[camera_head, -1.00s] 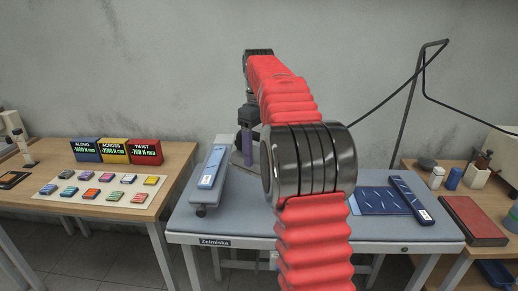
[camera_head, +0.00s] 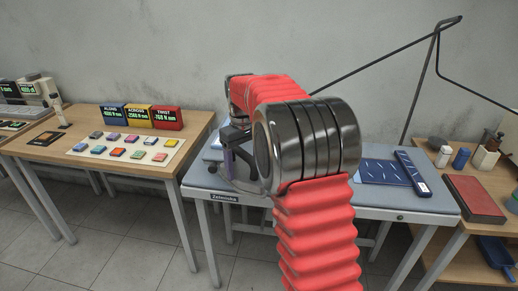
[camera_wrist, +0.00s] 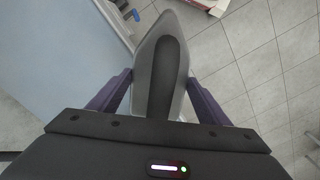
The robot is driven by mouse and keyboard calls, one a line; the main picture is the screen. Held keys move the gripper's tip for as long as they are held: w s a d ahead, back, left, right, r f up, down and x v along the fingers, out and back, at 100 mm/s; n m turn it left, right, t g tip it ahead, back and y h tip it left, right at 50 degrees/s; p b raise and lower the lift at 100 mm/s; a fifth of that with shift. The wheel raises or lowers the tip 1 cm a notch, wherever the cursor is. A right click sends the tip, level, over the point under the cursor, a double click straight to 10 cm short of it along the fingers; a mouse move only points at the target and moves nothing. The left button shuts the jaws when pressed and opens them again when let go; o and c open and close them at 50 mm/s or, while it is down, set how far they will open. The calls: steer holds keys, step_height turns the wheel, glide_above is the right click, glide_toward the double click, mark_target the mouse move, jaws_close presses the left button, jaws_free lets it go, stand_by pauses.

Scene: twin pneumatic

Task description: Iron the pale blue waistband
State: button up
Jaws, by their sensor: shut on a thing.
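My gripper (camera_wrist: 158,98) is shut on a grey iron (camera_wrist: 144,90). The iron has a pointed nose and a dark handle, and the purple fingers are on either side of it. In the wrist view the iron's nose points up, by the edge of the blue table top (camera_wrist: 45,60), with floor tiles to its right. In the head view my gripper (camera_head: 229,160) is at the table's left part, partly behind my red arm. A sliver of pale blue (camera_head: 216,141), seemingly the waistband on its narrow board, shows beside the gripper; the rest is hidden.
A dark blue strip (camera_head: 411,168) with a white tag and a blue patterned cloth (camera_head: 378,171) lie at the table's right. A left bench (camera_head: 150,170) holds several coloured pieces and three display boxes. A right bench holds bottles and a red slab (camera_head: 474,197).

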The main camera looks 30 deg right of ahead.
steer(key=s+a+f, duration=0.1)
steer(key=a+f, duration=0.3)
steer(key=s+a+f+m, duration=0.1)
steer(key=a+f, duration=0.3)
steer(key=a, duration=0.1)
steer(key=s+a+f+m, duration=0.1)
steer(key=a+f, duration=0.3)
steer(key=shift+s+a, duration=0.3)
steer(key=shift+s, duration=0.1)
steer(key=shift+c, duration=0.2)
steer(key=shift+a, duration=0.15)
